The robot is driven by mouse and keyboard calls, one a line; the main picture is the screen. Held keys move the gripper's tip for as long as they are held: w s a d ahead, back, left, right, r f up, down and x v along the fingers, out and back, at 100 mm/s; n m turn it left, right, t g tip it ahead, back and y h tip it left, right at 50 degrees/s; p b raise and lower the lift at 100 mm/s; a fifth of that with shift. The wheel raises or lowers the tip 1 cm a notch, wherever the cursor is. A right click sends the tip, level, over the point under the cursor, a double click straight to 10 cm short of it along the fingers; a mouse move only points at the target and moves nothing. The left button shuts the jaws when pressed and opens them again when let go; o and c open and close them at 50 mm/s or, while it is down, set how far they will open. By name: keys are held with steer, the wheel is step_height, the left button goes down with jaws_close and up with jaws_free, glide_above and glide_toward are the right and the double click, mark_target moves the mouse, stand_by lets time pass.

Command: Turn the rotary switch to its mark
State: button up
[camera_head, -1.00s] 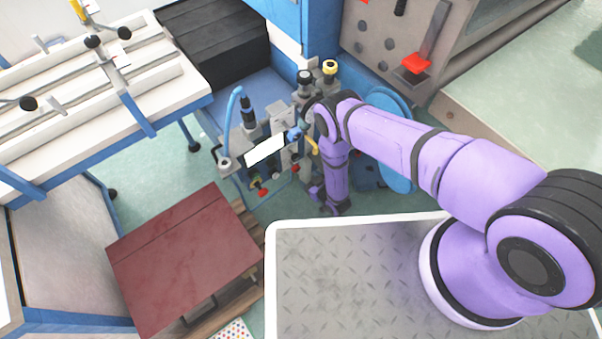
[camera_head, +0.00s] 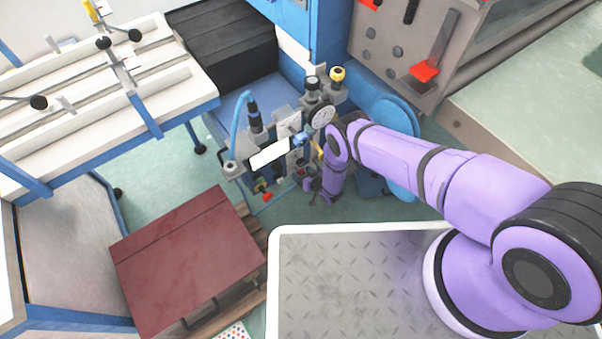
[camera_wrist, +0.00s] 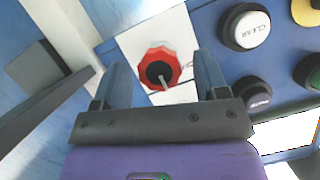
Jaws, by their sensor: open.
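The rotary switch (camera_wrist: 160,68) shows in the wrist view as a red, many-sided knob with a black centre. A pale pointer line runs from its centre toward the lower right. It sits on a white plate (camera_wrist: 130,52) with partly hidden lettering at its right. My gripper (camera_wrist: 161,74) is open, with one blue-grey finger on each side of the knob in the picture. No finger visibly touches the knob, and I cannot tell the depth gap. In the head view my gripper (camera_head: 301,139) is small beside the machine's control box, where I cannot make out the switch.
A bright screen (camera_head: 270,153) is on the machine.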

steer(key=shift+w+a+f, duration=0.2)
steer(key=shift+w+a, duration=0.15)
steer(key=shift+w, duration=0.1)
steer(key=shift+c, duration=0.5)
steer(key=c, duration=0.8)
steer(key=shift+n, duration=0.3)
steer(key=shift+s+a+n+t+h, duration=0.1)
steer(key=shift+n+t+h, duration=0.7)
steer(key=shift+n+h, duration=0.65)
steer(key=shift+n+y, duration=0.25)
steer(key=shift+n, duration=0.1)
steer(key=o, duration=0.9)
